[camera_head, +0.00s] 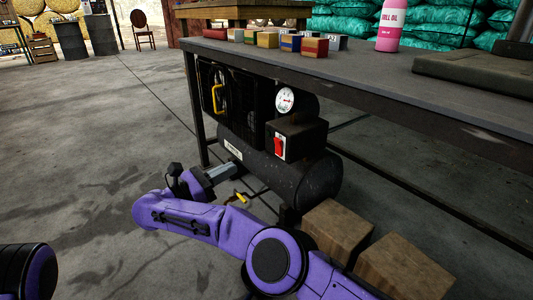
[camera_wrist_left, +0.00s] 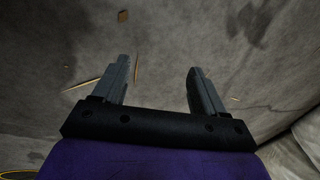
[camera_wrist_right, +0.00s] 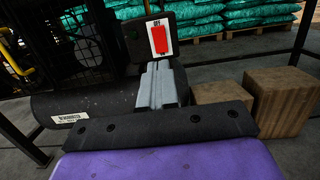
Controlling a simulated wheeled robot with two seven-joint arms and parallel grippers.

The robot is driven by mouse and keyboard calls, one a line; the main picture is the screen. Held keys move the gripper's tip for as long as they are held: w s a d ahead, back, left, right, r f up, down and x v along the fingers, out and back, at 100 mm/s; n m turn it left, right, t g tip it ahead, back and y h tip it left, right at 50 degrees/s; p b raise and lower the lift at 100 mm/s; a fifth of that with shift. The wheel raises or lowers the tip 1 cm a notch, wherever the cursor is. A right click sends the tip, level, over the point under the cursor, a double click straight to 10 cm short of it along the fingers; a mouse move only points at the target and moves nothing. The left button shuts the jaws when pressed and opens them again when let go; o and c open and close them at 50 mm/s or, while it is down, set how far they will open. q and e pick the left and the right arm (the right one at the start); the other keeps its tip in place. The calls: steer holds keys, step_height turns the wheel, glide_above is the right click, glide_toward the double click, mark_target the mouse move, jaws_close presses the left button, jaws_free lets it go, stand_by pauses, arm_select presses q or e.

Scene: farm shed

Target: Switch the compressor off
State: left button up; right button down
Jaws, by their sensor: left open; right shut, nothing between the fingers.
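The black compressor (camera_head: 310,172) stands under the workbench, with a round white gauge (camera_head: 285,100) above a black switch box (camera_head: 300,138). A red switch (camera_head: 280,147) on a white plate is on the box's front. In the right wrist view the red switch (camera_wrist_right: 159,40) has the word OFF above it; I cannot tell its position. My right gripper (camera_head: 234,169) is shut and empty, in front of the tank and lower than the switch, apart from it. Its closed fingers (camera_wrist_right: 161,66) point up toward the switch. My left gripper (camera_wrist_left: 158,68) is open and empty above the floor.
The workbench top (camera_head: 400,75) overhangs the compressor, with small colored boxes (camera_head: 314,47) and a pink bottle (camera_head: 389,25) on it. A bench leg (camera_head: 194,105) stands at its left. Wooden blocks (camera_head: 337,232) lie right of the tank. The floor (camera_head: 90,180) at left is clear.

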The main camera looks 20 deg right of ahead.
arm_select(q)
steer(key=s+d+r+g+h+p, duration=0.1)
steer(key=s+d+r+g+p, duration=0.2)
steer(key=s+r+p, duration=0.1)
arm_select(e)
steer(key=d+r, duration=0.1)
steer(key=d, duration=0.1)
steer(key=b, duration=0.2)
glide_toward(277, 144)
arm_select(q)
steer(key=w+a+f+t, duration=0.1)
steer(key=w+f+b, duration=0.1)
steer(key=w+a+f+t+b, duration=0.1)
steer(key=f, duration=0.1)
steer(key=shift+w+a+t+y, duration=0.2)
steer(key=shift+a+t+y, duration=0.1)
steer(key=shift+y, duration=0.1)
arm_select(e)
steer(key=x, duration=0.6)
steer(key=shift+d, duration=0.1)
arm_select(q)
steer(key=shift+w+a, duration=0.25)
steer(key=shift+w, duration=0.1)
arm_select(e)
steer(key=shift+w+d+r, duration=0.15)
steer(key=shift+d+r, duration=0.05)
steer(key=shift+d, duration=0.1)
